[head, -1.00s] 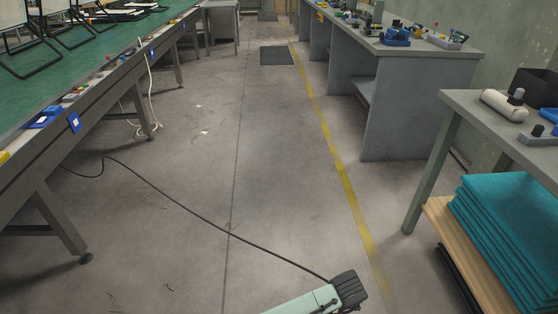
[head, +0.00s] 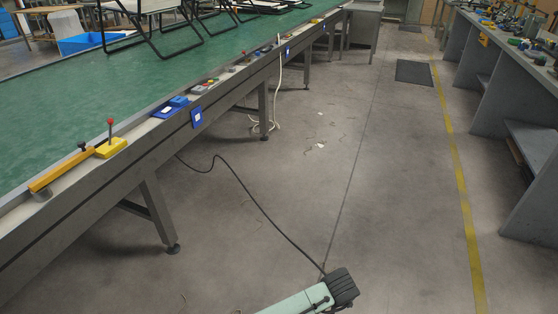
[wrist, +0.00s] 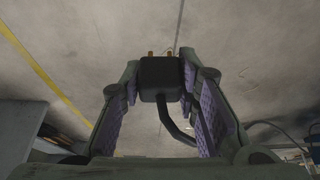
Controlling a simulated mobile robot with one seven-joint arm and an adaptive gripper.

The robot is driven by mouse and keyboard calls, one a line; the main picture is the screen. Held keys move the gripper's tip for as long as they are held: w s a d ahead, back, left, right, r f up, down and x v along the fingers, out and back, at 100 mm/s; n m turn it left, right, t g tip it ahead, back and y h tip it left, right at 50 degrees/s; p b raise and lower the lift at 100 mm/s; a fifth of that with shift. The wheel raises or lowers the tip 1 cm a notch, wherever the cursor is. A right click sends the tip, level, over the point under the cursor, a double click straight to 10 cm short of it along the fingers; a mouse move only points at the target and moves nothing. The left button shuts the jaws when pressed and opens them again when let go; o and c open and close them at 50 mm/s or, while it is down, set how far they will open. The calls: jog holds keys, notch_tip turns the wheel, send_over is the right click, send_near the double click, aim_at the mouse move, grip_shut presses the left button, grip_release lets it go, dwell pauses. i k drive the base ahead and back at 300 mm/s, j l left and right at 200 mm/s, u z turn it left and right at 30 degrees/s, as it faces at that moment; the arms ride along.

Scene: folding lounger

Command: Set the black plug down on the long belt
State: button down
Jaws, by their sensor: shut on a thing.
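The black plug (wrist: 160,75), with two brass prongs, is between the purple-padded fingers of my gripper (wrist: 160,68) in the wrist view. My gripper is shut on it, and a thick black cord bends down from the plug. In the head view, the end of my pale green arm is low at the bottom, over the floor; the plug cannot be made out there. A dark cord (head: 262,211) runs from there across the floor to beneath the belt. The long belt (head: 190,70), green with a grey metal frame, stretches along the left, apart from my gripper.
On the belt's near rim are a yellow-handled tool (head: 62,170), a yellow block with a red knob (head: 111,148) and a blue item (head: 171,106). Folding lounger frames (head: 155,25) stand on the belt. Grey workbenches (head: 500,85) stand at right.

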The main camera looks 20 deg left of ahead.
aim_at(123, 103)
jog(key=i+u, duration=0.35)
jog(key=i, duration=0.15)
jog(key=i+l+u, duration=0.25)
jog(key=i+u, duration=0.15)
jog(key=i+l+u, duration=0.25)
jog(key=u, duration=0.2)
jog(key=i+l+u, duration=0.5)
jog(key=k+j, duration=0.05)
jog(key=j, duration=0.05)
